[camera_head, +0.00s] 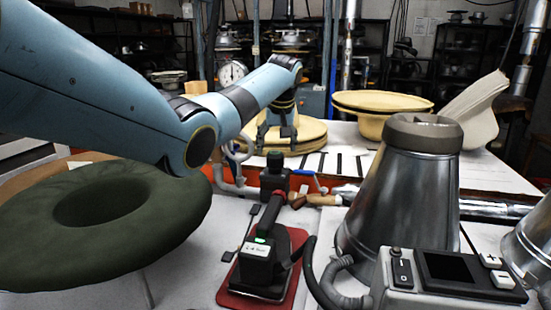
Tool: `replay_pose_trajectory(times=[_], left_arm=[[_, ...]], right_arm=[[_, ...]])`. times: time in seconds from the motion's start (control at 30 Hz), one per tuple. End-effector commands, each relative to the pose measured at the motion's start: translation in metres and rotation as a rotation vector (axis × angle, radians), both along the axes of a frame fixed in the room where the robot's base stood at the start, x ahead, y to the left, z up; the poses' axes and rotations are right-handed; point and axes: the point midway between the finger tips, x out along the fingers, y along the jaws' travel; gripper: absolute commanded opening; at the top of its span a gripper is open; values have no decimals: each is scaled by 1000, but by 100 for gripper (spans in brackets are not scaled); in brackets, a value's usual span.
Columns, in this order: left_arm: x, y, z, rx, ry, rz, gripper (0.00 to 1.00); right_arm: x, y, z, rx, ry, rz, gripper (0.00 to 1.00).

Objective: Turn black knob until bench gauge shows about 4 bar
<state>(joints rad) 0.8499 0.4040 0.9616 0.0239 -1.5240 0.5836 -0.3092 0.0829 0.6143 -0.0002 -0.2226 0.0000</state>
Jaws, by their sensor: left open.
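A black knob (277,161) sits upright on top of a dark regulator body (275,183) in the pipe line along the bench, near the middle of the view. A round white-faced gauge (232,72) shows behind my left arm; its reading is too small to tell. My left gripper (277,142) points down, open and empty, just above and seemingly behind the knob, apart from it in the picture. My right gripper is not in view.
A blue-handled valve (321,184) lies right of the regulator. An iron (268,252) on a red mat (228,290), a steel cone (402,190) and a control box (440,280) fill the front.

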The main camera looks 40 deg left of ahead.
Motion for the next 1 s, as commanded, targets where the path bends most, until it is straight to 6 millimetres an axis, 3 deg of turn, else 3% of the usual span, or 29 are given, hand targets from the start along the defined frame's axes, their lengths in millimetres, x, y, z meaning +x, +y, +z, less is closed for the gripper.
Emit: replay_pose_trajectory(times=[0.1, 0.3, 0.67, 1.0], left_arm=[[5, 7, -24, -2, 2, 1, 72], [11, 15, -45, 0, 1, 0, 72], [12, 16, -49, 1, 0, -1, 72], [12, 17, -49, 1, 1, -1, 29]], right_arm=[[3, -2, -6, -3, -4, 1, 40], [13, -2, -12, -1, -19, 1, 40], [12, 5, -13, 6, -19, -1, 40], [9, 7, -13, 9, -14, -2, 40]])
